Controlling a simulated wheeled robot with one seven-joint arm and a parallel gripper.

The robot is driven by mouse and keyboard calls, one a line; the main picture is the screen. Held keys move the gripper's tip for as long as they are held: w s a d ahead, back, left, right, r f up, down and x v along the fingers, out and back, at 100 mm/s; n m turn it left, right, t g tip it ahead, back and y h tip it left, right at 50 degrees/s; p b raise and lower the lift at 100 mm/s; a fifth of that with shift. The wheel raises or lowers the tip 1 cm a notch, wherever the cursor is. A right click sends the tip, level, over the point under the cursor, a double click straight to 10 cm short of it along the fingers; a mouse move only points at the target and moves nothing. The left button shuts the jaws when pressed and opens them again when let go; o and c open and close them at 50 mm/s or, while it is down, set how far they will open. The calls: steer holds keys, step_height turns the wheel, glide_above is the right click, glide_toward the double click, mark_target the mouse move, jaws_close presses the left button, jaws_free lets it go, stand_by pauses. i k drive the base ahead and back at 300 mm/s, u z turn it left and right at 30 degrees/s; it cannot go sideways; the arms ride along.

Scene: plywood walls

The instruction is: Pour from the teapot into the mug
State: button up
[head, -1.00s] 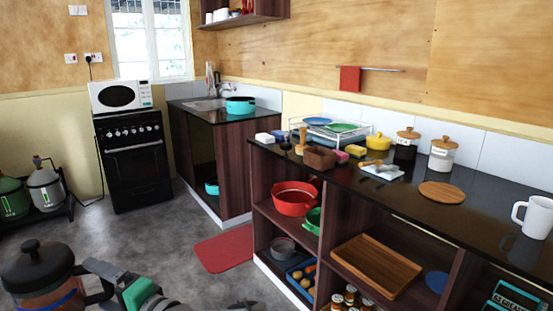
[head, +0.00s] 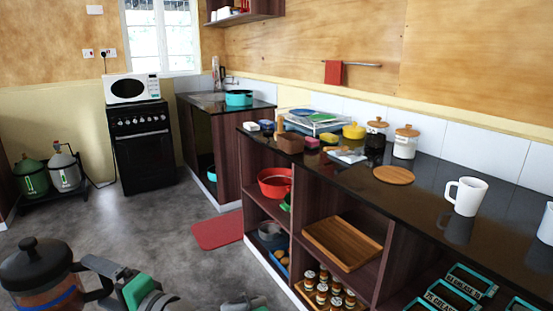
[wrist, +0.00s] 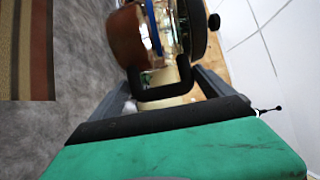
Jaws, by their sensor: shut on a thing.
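The teapot (head: 38,279) is a glass pot with brown liquid, a blue band, a black lid with a knob, and a black handle. It is at the lower left of the head view, roughly upright, and also shows at the top of the wrist view (wrist: 128,38). My gripper (wrist: 168,88) is shut on its black handle. A white mug (head: 468,197) stands upright on the dark counter at the right, well apart from the teapot. A second white mug (head: 546,226) is cut off by the right edge. The mugs' insides are hidden.
The dark counter (head: 345,170) holds a round wooden board (head: 394,175), lidded jars (head: 405,142), a dish rack and other kitchenware. Open shelves below hold a wooden tray (head: 342,243) and spice jars.

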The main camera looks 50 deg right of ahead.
mark_target(471, 191)
steer(key=u, duration=0.05)
steer(key=k, duration=0.5)
steer(key=z, duration=1.85)
